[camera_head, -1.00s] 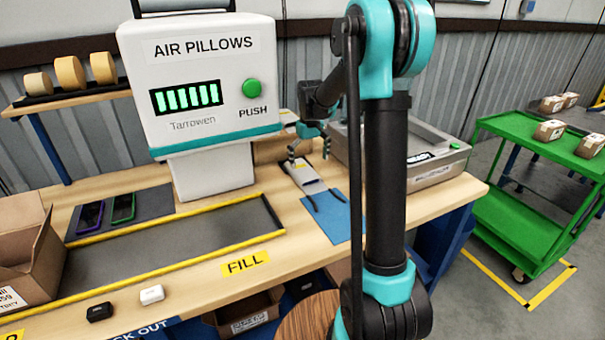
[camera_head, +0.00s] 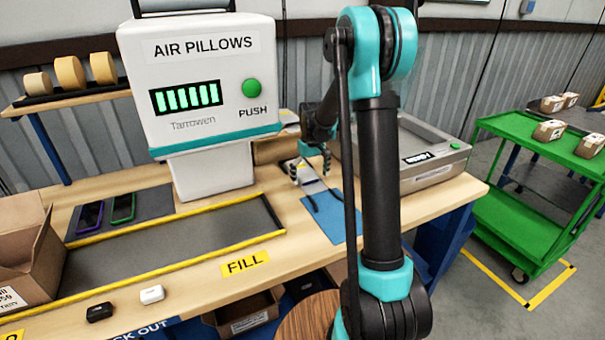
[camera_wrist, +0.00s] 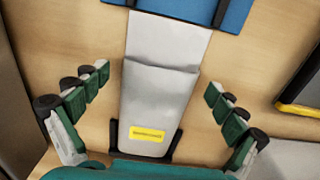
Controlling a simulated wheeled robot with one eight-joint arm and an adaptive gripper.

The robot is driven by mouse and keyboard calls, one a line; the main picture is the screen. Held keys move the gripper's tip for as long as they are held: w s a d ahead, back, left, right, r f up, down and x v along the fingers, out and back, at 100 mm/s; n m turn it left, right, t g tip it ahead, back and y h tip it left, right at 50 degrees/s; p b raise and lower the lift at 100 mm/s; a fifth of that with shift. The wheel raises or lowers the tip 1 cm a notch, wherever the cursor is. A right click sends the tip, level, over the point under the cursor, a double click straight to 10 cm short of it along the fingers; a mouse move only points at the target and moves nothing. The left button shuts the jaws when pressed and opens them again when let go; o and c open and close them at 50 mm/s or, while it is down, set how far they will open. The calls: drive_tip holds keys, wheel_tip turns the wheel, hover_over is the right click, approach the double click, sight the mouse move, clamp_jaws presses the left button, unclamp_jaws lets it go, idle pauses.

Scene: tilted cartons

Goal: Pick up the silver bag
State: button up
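The silver bag (camera_wrist: 155,95) lies flat on the wooden table in the wrist view, with a yellow label at its near end. In the head view the silver bag (camera_head: 311,184) is partly hidden behind my gripper (camera_head: 310,172). In the wrist view my gripper (camera_wrist: 158,100) is open, with one green finger on each side of the bag and clear gaps between. The near end of the bag meets a dark holder, partly hidden by my gripper body.
A blue mat (camera_head: 335,215) lies at the bag's far end. The white air pillow machine (camera_head: 205,85) stands left, and a grey metal machine (camera_head: 430,168) stands right. A yellow-edged tray (camera_head: 170,245) lies front left. Bare wood surrounds the bag.

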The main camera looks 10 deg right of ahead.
drive_tip(key=c, duration=0.9)
drive_tip(key=shift+r, duration=0.1)
